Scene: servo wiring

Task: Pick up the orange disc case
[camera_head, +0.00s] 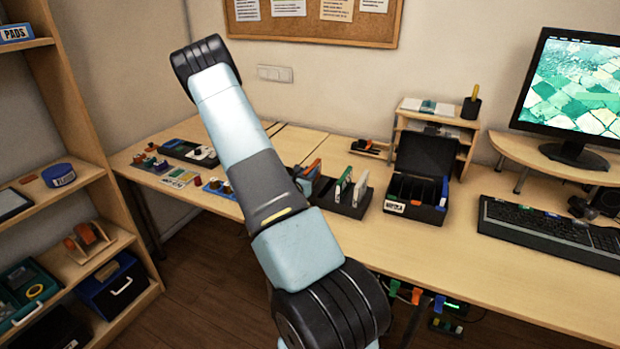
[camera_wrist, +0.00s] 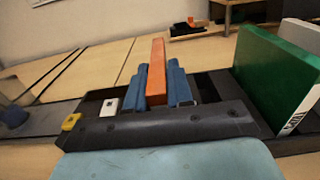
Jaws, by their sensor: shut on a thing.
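The orange disc case (camera_wrist: 156,72) stands on edge between the two blue fingers of my gripper (camera_wrist: 157,92) in the wrist view. The fingers are shut on it, one on each side. Its lower part is hidden behind the gripper's dark body. In the head view, the orange case (camera_head: 312,168) shows as a small strip past my arm, with my gripper (camera_head: 306,184) partly hidden there. A black rack (camera_head: 346,209) lies beside it. I cannot tell whether the case still touches the rack.
A green disc case (camera_head: 344,187) and a white one (camera_head: 360,189) stand in the rack, right of my gripper. The green case looms close in the wrist view (camera_wrist: 277,78). An open black box (camera_head: 417,208) stands further right, before a small wooden shelf (camera_head: 466,136).

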